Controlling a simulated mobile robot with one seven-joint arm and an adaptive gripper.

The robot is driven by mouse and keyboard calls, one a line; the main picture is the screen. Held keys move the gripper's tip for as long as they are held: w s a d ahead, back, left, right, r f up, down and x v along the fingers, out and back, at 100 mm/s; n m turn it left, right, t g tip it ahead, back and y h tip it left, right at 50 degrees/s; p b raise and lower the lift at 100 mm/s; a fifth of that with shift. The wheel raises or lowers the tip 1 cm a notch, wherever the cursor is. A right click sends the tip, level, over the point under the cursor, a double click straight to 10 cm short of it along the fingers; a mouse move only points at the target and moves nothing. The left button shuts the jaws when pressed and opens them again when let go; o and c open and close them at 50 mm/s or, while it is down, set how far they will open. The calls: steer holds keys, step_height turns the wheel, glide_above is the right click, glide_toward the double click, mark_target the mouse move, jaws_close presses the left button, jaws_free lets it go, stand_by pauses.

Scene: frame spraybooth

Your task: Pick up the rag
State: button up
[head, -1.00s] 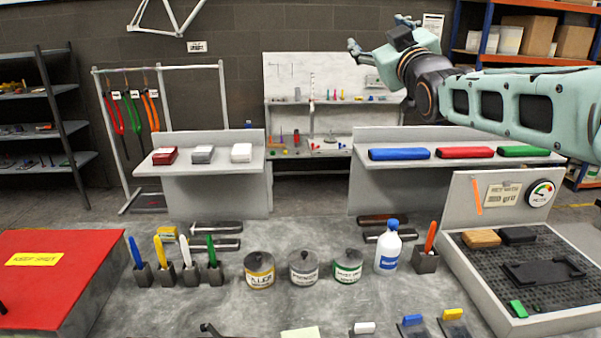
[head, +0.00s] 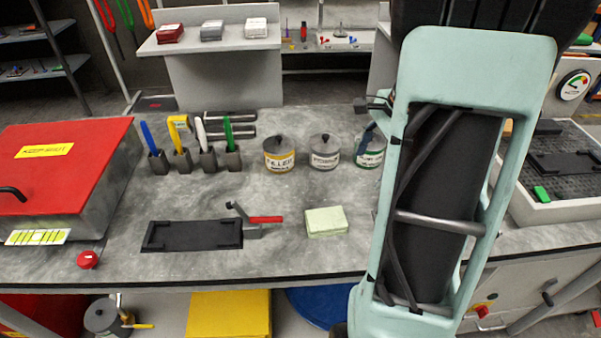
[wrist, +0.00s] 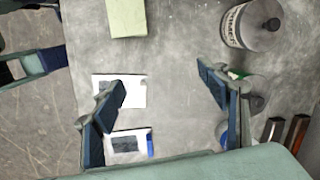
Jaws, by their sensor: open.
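The rag, a pale yellow-green folded pad (head: 326,221), lies flat on the grey bench near its front edge, right of a black plate with a red-handled clamp. In the wrist view the rag (wrist: 127,17) shows at the top, left of centre, cut by the frame edge. My gripper (wrist: 162,88) has its two blue-grey fingers wide apart with nothing held between them. The rag lies outside the fingers, beyond their tips in the picture. In the head view my arm covers the bench right of the rag, and most of my gripper is hidden.
A black plate (head: 192,235) and red-handled clamp (head: 256,219) lie left of the rag. A row of lidded cans (head: 279,154) stands behind it. White cards (wrist: 119,91) with dark patches lie below my fingers. Bare bench lies between the rag and the cans.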

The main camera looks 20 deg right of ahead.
steer(key=s+a+f+m+y, duration=0.2)
steer(key=a+f+y, duration=0.1)
steer(key=a, duration=0.3)
steer(key=g, duration=0.1)
glide_above(328, 218)
steer(key=d, duration=0.2)
steer(key=f, duration=0.4)
steer(key=shift+d+f+b, duration=0.1)
steer(key=shift+d+b, duration=0.1)
steer(key=shift+b, duration=0.15)
steer(key=x, duration=0.4)
steer(key=shift+s+a+f, duration=0.15)
steer(key=shift+s+f, duration=0.15)
steer(key=shift+f, duration=0.1)
steer(key=shift+w+a+f, duration=0.1)
steer(key=shift+a+f, duration=0.1)
steer(key=shift+f, duration=0.25)
steer(key=shift+f, duration=0.25)
steer(key=shift+c, duration=0.3)
steer(key=c, duration=1.1)
